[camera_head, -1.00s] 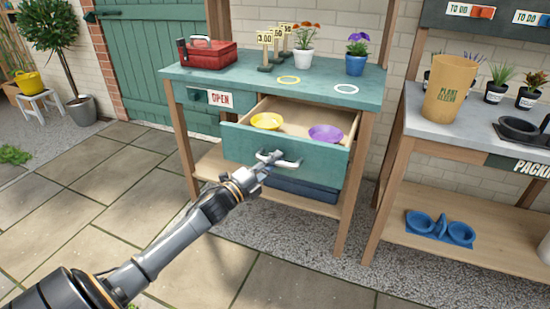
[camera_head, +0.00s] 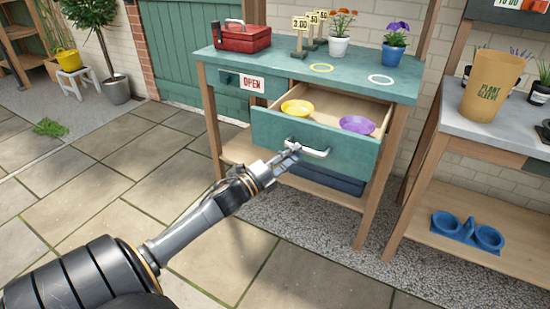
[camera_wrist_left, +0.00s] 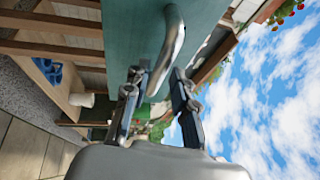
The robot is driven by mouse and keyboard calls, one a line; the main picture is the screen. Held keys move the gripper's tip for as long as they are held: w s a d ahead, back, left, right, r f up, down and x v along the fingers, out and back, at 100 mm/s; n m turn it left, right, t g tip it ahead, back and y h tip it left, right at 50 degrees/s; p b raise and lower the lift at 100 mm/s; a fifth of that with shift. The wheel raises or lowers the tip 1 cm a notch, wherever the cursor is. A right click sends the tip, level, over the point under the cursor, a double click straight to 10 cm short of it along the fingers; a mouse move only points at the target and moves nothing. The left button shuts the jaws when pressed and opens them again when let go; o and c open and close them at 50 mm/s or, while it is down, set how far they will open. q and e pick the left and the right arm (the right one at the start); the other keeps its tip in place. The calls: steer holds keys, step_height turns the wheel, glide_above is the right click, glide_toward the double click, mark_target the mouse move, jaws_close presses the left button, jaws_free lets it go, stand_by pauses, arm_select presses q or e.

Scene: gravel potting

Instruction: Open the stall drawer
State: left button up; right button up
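The stall drawer (camera_head: 314,142) is green-fronted and stands pulled out from the potting stall, its wooden inside showing. A yellow saucer (camera_head: 297,107) and a purple saucer (camera_head: 357,124) lie in it. The metal bar handle (camera_head: 318,153) is on its front; it also shows in the left wrist view (camera_wrist_left: 174,38). My left gripper (camera_head: 291,155) is at the left end of the handle. In the left wrist view its fingers (camera_wrist_left: 160,88) are apart, with the handle's near end between or just ahead of them; contact cannot be told. My right gripper is not in view.
The stall top (camera_head: 290,66) holds a red toolbox (camera_head: 243,38), price signs and two potted flowers. A blue bin (camera_head: 328,178) sits below the drawer. A grey-topped bench (camera_head: 455,115) stands at right. Paving in front of the stall is clear.

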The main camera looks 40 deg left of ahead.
arm_select(q)
steer(key=v, duration=0.8)
steer(key=shift+s, duration=0.15)
steer(key=shift+f, duration=0.1)
